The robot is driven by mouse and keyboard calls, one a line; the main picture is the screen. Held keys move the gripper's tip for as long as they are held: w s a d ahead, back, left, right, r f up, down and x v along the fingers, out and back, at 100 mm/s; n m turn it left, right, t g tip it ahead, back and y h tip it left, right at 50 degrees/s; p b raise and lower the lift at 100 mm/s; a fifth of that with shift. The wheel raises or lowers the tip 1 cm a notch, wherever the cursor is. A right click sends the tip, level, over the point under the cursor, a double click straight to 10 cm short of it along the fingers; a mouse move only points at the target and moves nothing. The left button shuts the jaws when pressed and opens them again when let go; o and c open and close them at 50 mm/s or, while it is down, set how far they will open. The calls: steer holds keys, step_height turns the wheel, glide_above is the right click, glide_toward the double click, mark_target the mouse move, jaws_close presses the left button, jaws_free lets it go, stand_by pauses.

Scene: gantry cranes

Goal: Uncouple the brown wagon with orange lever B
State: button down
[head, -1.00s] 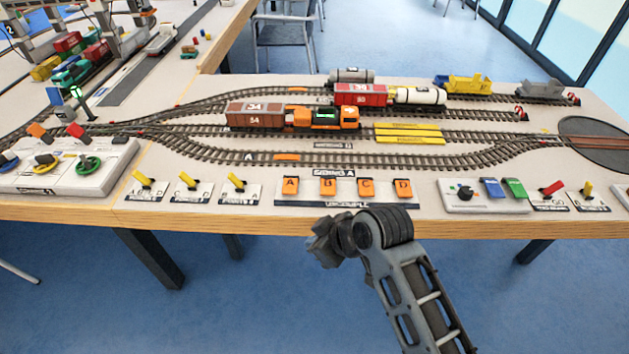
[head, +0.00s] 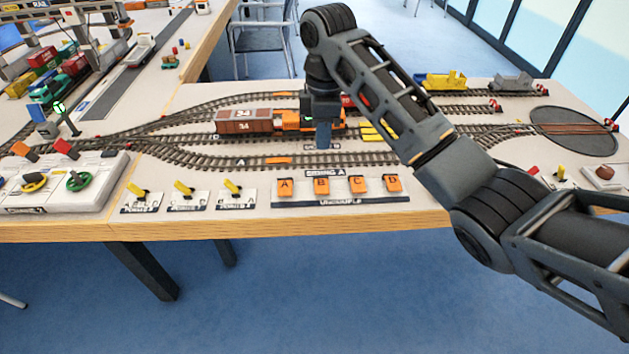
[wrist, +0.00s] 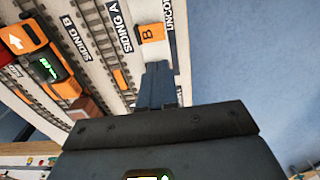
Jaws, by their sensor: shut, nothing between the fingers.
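The brown wagon (head: 245,123) stands on a middle track, directly left of the orange locomotive (head: 290,120). I cannot tell whether they are coupled. Orange lever B (head: 321,186) is second from the left in the orange lever row at the table's front. My gripper (head: 323,146) is shut and empty, pointing down above the table. In the head view it hides part of the locomotive. In the wrist view, lever B (wrist: 150,33) lies just beyond the shut fingertips (wrist: 157,66), with a gap I cannot judge. The wagon (wrist: 85,108) is partly hidden there.
Orange levers A (head: 285,187), C (head: 357,184) and D (head: 392,184) flank lever B closely. Yellow levers (head: 184,189) stand to the left. A turntable (head: 573,132) is at the right. My arm hides part of the right-hand table.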

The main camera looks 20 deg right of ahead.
mark_target(323, 190)
steer(key=shift+d+r, duration=0.15)
steer(key=shift+r, duration=0.15)
step_height(323, 190, down, 14)
steer(key=shift+b, duration=0.5)
stand_by(0.4)
